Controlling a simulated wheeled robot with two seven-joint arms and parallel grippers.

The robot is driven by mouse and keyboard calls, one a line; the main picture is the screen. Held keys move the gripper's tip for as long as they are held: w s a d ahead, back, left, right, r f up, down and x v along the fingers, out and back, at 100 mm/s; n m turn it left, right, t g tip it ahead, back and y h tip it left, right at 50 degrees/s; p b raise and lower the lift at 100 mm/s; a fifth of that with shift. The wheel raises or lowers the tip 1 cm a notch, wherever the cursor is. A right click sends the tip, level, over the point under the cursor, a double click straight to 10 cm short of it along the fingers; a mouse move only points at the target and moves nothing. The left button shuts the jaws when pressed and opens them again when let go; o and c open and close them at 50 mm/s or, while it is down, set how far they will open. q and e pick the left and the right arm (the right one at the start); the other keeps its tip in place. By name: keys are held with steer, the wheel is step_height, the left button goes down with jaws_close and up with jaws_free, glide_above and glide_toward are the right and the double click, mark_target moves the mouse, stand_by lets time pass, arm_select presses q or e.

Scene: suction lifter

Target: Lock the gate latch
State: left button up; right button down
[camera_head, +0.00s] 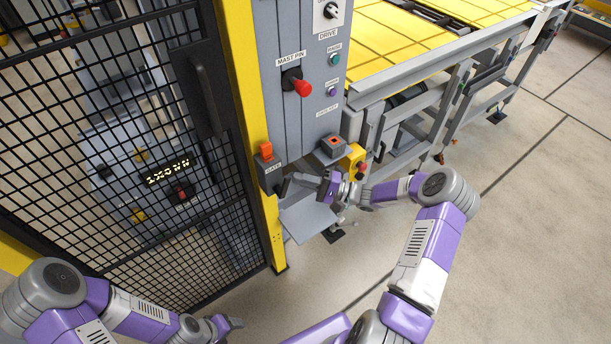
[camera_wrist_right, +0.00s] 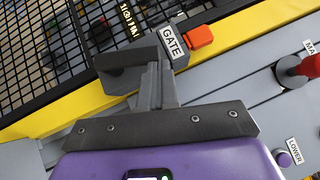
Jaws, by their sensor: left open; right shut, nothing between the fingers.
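The gate latch (camera_head: 268,168) is a grey box labelled GATE with an orange tab (camera_head: 265,149), mounted on the yellow post. In the right wrist view the orange tab (camera_wrist_right: 199,35) sits beside the GATE label (camera_wrist_right: 172,42). The black mesh gate (camera_head: 215,125) stands against the post. My right gripper (camera_head: 290,182) is shut and empty, close to the latch's lower right side. In the right wrist view its fingers (camera_wrist_right: 152,82) reach the latch box; whether they touch cannot be told. My left gripper (camera_head: 228,324) is open, low in front of the gate.
The grey control panel (camera_head: 300,60) right of the post carries a red MAST PIN knob (camera_head: 302,87) and small buttons. A grey box with an orange top (camera_head: 333,145) juts below it. A yellow-topped conveyor (camera_head: 410,45) stands behind. Open floor (camera_head: 530,230) lies at right.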

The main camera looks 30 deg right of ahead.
steer(key=shift+s+a+r+n+g+h+p, duration=0.1)
steer(key=shift+a+r+n+g+h+p, duration=0.4)
steer(key=shift+n, duration=0.25)
steer(key=shift+s+a+r+n+g+h+p, duration=0.1)
steer(key=shift+a+r+n+g+h+p, duration=0.25)
steer(key=shift+a+n+h, duration=0.3)
steer(key=shift+d, duration=0.15)
steer(key=shift+w+d+f, duration=0.1)
steer(key=shift+d, duration=0.2)
steer(key=w+d+b+v, duration=0.1)
steer(key=w+v, duration=0.1)
steer(key=v, duration=1)
steer(key=shift+d+f, duration=0.25)
steer(key=shift+d, duration=0.1)
steer(key=shift+s, duration=0.1)
